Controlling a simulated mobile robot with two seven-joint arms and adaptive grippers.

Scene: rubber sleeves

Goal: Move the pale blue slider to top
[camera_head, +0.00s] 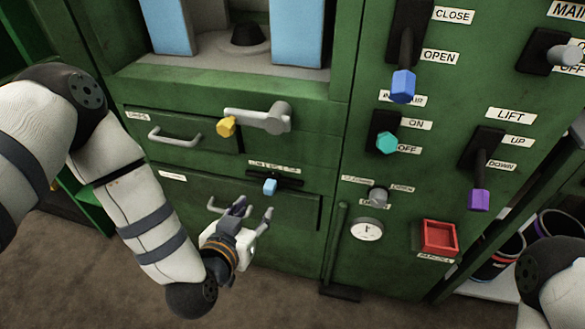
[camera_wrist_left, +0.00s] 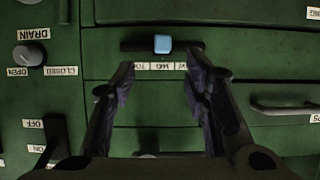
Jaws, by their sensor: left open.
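The pale blue slider (camera_head: 270,187) is a small block on a short dark horizontal track on the green cabinet front. It also shows in the left wrist view (camera_wrist_left: 163,44), near the middle of its track, beside a strip of small labels; one reads MID. My left gripper (camera_head: 254,211) is open and empty, just below the slider in the head view. In the left wrist view its two fingers (camera_wrist_left: 160,75) stand apart, with the slider lying beyond the tips between their lines. No contact shows. My right gripper is out of the head view.
A yellow-tipped lever (camera_head: 227,126) and a drawer handle (camera_head: 175,138) are above and left of the slider.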

